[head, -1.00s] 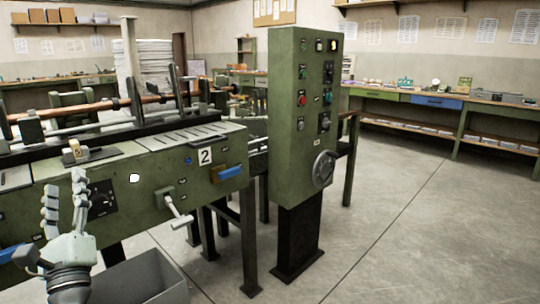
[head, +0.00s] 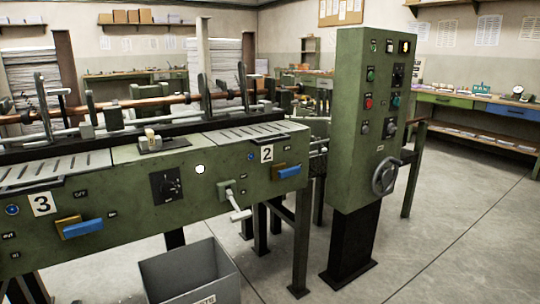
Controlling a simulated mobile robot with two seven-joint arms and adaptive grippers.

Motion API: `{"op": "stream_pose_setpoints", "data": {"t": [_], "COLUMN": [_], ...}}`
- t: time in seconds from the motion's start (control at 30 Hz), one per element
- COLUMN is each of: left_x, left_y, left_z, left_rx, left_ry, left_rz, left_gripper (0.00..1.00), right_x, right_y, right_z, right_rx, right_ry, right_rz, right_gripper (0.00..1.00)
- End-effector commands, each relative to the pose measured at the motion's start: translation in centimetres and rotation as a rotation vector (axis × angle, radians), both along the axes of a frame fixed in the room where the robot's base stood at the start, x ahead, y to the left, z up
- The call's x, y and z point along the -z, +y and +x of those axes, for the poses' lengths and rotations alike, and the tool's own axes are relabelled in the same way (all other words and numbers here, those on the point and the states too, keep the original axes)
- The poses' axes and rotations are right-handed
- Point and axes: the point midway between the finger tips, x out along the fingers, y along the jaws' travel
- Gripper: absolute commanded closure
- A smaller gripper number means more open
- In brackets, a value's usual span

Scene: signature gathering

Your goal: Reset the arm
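Neither of my grippers is in the head view now. A long green machine (head: 130,215) fills the left side, with stations marked by a number 2 plate (head: 267,153) and a number 3 plate (head: 42,204). A white-handled crank lever (head: 236,203) sticks out from its front below the 2 plate. A black dial (head: 166,186) and blue handles, one by station 3 (head: 84,228) and one by station 2 (head: 289,172), are on the same front.
A green control cabinet (head: 350,130) with buttons and a handwheel (head: 385,176) stands on a dark post to the right. A grey bin (head: 188,272) sits on the floor below the machine. Open floor (head: 450,240) lies at the right.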

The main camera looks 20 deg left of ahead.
Motion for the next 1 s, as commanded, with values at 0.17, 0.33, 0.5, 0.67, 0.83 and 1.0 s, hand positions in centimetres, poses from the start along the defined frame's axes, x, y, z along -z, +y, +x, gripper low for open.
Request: {"op": "stream_pose_setpoints", "data": {"t": [0.17,0.33,0.5,0.67,0.83,1.0], "left_x": [5.4,10.9,16.2,20.7,22.9,23.5], "left_y": [2.0,-4.5,-12.3,-22.5,-31.5,-35.7], "left_z": [-6.2,-8.3,-10.7,-12.8,-13.8,-14.1], "left_rx": [-0.218,-0.271,-0.341,-0.424,-0.492,-0.522], "left_ry": [0.005,0.008,0.016,0.025,0.033,0.036], "left_rz": [-0.216,-0.351,-0.505,-0.685,-0.834,-0.901], "left_gripper": [0.45,0.45,0.45,0.45,0.45,0.45], "right_x": [-0.1,-0.1,-0.2,-0.2,-0.2,-0.1], "right_y": [-0.2,-0.6,-0.9,-0.9,-0.9,-0.7], "right_z": [0.2,0.2,0.3,0.3,0.2,0.2], "right_rx": [-0.002,-0.005,-0.007,-0.007,-0.007,-0.005], "right_ry": [-0.002,-0.004,-0.003,-0.003,-0.003,-0.003], "right_rz": [-0.004,-0.009,-0.014,-0.014,-0.014,-0.011], "right_gripper": [0.6,0.6,0.6,0.6,0.6,0.6]}}
